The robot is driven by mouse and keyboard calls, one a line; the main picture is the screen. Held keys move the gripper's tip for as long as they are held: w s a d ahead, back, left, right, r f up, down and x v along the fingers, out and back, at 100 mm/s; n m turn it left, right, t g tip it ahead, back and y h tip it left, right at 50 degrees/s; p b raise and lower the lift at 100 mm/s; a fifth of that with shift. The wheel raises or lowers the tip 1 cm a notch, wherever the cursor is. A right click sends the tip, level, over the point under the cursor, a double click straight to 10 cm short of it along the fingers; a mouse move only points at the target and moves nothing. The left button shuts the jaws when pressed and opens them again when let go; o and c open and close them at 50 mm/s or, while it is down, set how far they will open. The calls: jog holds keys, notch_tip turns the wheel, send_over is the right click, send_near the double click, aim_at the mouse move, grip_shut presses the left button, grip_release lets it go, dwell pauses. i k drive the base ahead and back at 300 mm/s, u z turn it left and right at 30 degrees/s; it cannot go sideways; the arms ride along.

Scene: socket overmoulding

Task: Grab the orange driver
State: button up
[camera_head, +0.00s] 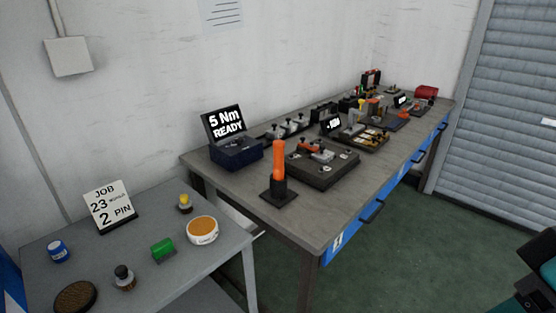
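The orange driver (278,163) stands upright in a small black square base (279,198) near the front left corner of the long grey workbench (330,220). Its handle is orange and its lower part is dark. Just behind it, to the left, is a dark blue box with a lit display reading "5 Nm READY" (225,124). At the lower right edge, a dark piece with a teal part shows, cut off by the frame. I cannot tell whether it belongs to my arm. My gripper's fingers are not in view.
Right of the driver is a black fixture plate (322,166), with more fixtures farther along. A lower grey table (190,278) at left holds a job sign (108,205), a round orange-topped tin (202,230) and a green block (163,248). Green floor (420,250) is open at right.

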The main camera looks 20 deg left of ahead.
aim_at(279, 145)
jog(key=u, duration=0.4)
jog(key=i, duration=0.7)
jog(key=u, duration=0.85)
jog(key=i, duration=0.35)
jog(key=u, duration=0.25)
